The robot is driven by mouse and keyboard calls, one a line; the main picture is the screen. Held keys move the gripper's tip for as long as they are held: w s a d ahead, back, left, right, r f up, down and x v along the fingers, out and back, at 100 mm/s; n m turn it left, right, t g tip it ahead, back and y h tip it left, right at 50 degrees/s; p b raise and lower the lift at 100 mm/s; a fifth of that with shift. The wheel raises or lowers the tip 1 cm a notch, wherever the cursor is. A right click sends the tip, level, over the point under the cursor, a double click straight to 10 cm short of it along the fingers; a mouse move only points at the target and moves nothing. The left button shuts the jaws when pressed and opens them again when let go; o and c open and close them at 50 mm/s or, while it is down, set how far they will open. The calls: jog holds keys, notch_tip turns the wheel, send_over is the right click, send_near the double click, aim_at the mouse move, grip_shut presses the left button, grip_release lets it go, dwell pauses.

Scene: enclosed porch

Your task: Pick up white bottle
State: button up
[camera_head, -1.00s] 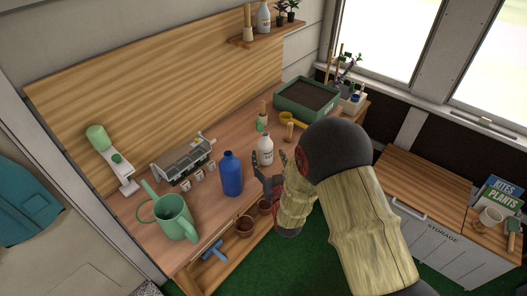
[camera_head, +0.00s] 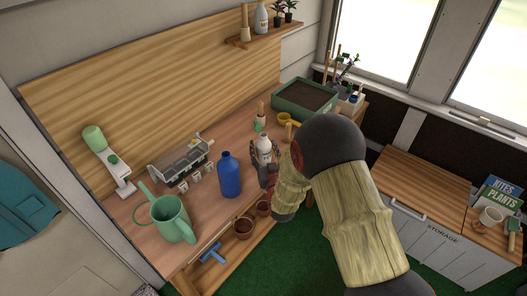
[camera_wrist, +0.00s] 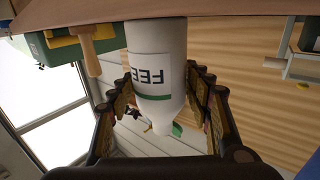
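The white bottle (camera_head: 264,145) stands upright on the wooden workbench (camera_head: 222,141), to the right of the blue bottle (camera_head: 230,175). In the wrist view, which is upside down, the white bottle (camera_wrist: 158,62) carries a label reading "FEE". My gripper (camera_head: 263,166) is at the bottle's near side, and my arm hides part of the bench there. In the wrist view my gripper (camera_wrist: 160,78) has one finger on each side of the bottle. The fingers look spread, with the tips close to its sides; contact is not clear.
A green watering can (camera_head: 172,218) and a small grey greenhouse model (camera_head: 181,160) stand to the left. A green planter (camera_head: 304,98) is at the back right. Another white bottle (camera_head: 261,20) stands on the wall shelf. Pots (camera_head: 243,228) sit on the lower shelf.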

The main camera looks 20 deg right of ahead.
jog(key=c, duration=0.8)
jog(key=shift+c, duration=0.2)
